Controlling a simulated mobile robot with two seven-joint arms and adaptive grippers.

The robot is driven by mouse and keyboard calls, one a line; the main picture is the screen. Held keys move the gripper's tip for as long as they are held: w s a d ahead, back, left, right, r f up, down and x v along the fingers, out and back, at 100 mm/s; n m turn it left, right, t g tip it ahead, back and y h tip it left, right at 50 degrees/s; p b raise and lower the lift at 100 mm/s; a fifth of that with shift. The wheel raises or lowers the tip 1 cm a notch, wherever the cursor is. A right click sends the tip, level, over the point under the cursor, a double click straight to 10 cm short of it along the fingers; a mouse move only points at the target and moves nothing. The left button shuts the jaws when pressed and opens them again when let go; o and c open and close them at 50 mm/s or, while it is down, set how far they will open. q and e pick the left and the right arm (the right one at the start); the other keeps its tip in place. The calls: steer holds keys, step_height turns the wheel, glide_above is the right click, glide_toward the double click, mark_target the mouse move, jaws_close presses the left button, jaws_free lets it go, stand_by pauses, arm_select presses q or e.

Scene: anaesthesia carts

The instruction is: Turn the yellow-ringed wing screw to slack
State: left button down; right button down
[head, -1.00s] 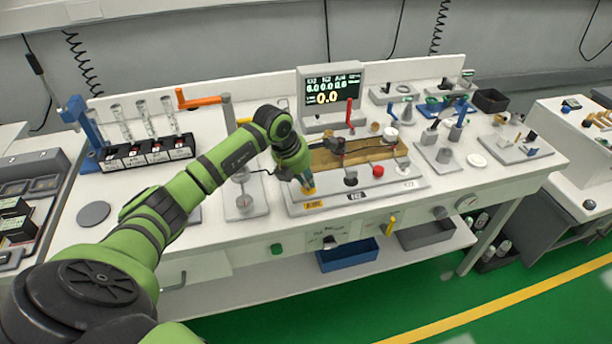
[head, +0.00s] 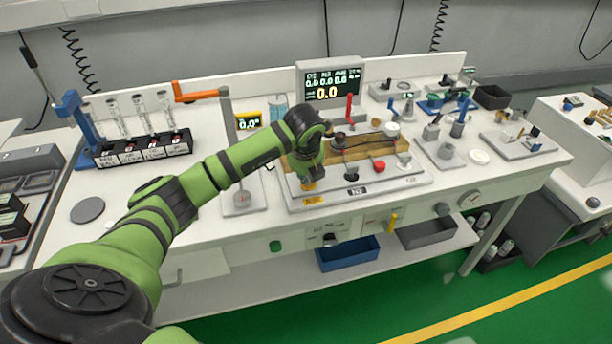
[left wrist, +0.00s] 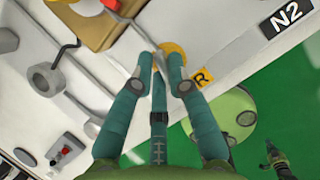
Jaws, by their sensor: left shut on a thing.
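The yellow-ringed wing screw (head: 308,187) is at the front left of the light grey panel on the bench. In the left wrist view its yellow ring (left wrist: 172,47) shows just past my fingertips; the wing itself is hidden between them. My left gripper (head: 309,180) points down at the screw from above, its teal fingers (left wrist: 160,68) shut on it. In the head view the wrist covers most of the fingers. I cannot tell the screw's turn angle.
A wooden block (head: 362,147) with a bent rod sits behind on the panel. A black knob (head: 351,174) and a red knob (head: 379,167) are to the right. A display (head: 330,82) stands behind. An orange-handled crank (head: 200,95) stands left of my wrist.

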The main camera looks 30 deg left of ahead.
arm_select(q)
steer(key=shift+n, duration=0.7)
steer(key=shift+y+b, duration=0.3)
steer(key=c, duration=1.2)
jaws_free()
steer(key=v, duration=1.2)
steer(key=shift+w+r, duration=0.15)
steer(key=shift+w, duration=0.15)
steer(key=shift+d+g, duration=0.1)
steer(key=shift+g, duration=0.2)
